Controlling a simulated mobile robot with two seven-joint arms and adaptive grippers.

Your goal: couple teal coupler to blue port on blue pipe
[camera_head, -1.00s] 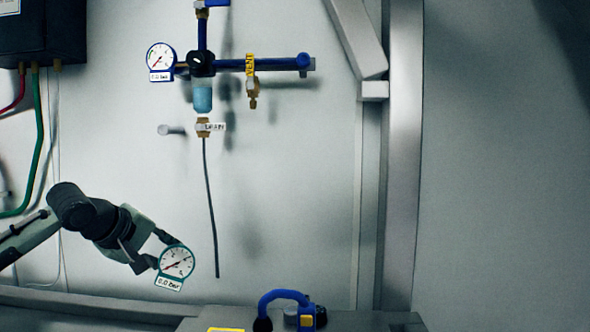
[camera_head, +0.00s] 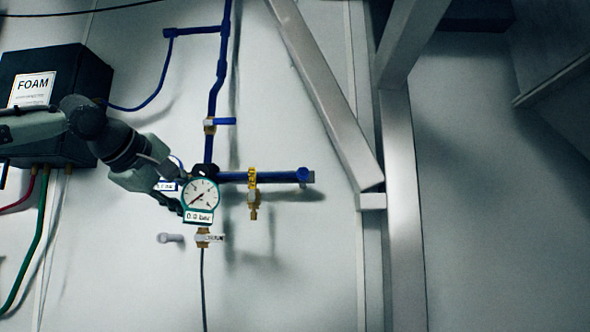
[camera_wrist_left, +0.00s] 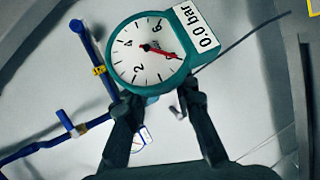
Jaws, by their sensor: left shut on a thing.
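My left gripper (camera_head: 176,196) is shut on a round white gauge with a teal rim (camera_head: 200,194) and a "0.0 bar" label. In the left wrist view the gauge (camera_wrist_left: 148,50) sits at the fingertips (camera_wrist_left: 158,98). No separate teal coupler can be told apart from its teal body. The blue pipe (camera_head: 268,177) runs horizontally on the wall, ending in a rounded blue end (camera_head: 303,175). The gauge overlaps its left end in the head view; I cannot tell whether they touch. In the wrist view the pipe (camera_wrist_left: 88,50) lies left of the gauge. Which part is the blue port is unclear.
A yellow-tagged brass vent valve (camera_head: 253,196) hangs from the pipe. A brass drain valve (camera_head: 203,238) is below the gauge. A dark FOAM box (camera_head: 62,78) is at left, metal beams (camera_head: 402,200) at right.

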